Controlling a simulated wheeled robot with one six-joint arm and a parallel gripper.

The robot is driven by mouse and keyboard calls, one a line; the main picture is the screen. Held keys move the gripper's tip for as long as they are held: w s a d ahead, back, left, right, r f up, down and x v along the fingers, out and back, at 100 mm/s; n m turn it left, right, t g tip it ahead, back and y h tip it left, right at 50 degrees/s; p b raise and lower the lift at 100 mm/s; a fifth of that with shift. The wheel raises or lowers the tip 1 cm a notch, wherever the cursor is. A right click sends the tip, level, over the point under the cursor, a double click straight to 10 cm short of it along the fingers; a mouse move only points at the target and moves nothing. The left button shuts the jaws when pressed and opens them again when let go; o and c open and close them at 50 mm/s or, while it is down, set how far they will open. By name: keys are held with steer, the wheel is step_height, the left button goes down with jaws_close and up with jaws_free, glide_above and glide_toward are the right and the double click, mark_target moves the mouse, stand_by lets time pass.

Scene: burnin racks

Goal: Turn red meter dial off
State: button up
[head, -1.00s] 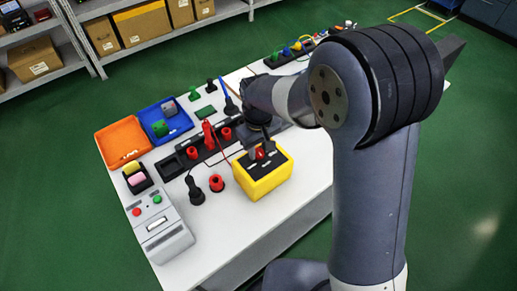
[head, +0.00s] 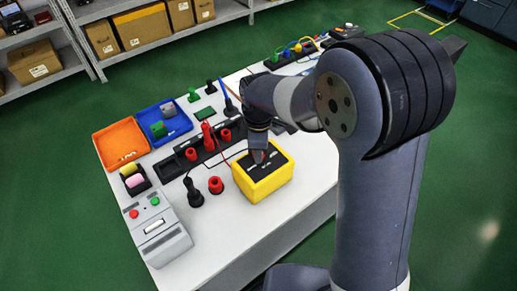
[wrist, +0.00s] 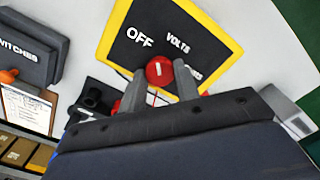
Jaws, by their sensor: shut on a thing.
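The yellow meter (head: 262,189) with a black face stands on the white table. It fills the top of the wrist view (wrist: 225,62), with the words OFF and VOLTS legible and a third label partly hidden. The red dial (wrist: 160,70) sits on its face, below those words in the picture. A short white mark on the dial runs roughly up and down, toward the space between OFF and VOLTS. My gripper (wrist: 158,84) is shut on the red dial, one finger on each side. In the head view my gripper (head: 258,155) reaches down onto the meter and hides the dial.
Red and black probes (head: 208,136) and a red cylindrical piece (head: 215,185) stand left of the meter. A grey box with buttons (head: 158,232) is at the table's front left. Orange (head: 121,156) and blue (head: 181,133) trays lie farther back. Table right of the meter is clear.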

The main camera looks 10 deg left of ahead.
steer(key=shift+n, duration=1.6)
steer(key=o, duration=1)
steer(key=shift+c, duration=0.2)
step_height(320, 180, up, 11)
steer(key=shift+b, duration=0.4)
steer(key=shift+f, duration=0.15)
